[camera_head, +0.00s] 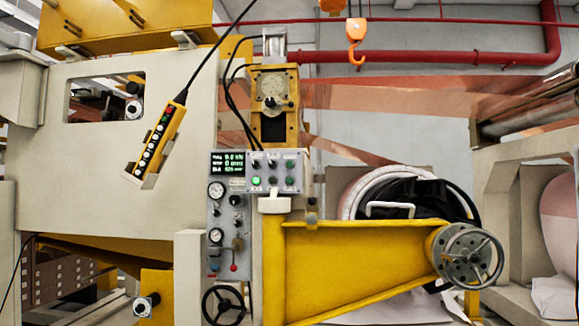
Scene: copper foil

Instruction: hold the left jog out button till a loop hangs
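A grey control panel (256,172) stands in the middle of the camera_head view. It has a small green-lit display (228,163) and several knobs and buttons. A green button (256,181) sits in its lower row, with another green button (290,181) further right. The labels are too small to read, so I cannot tell which is the left jog out button. Copper foil (400,94) stretches behind the panel in fairly straight, slanting bands. No hanging loop can be made out. My gripper is not in view.
A yellow pendant (156,142) with several buttons hangs left of the panel. A yellow arm (350,262) with a handwheel (467,255) juts out at lower right. A black handwheel (224,305) is below the panel. An orange hook (356,40) hangs above.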

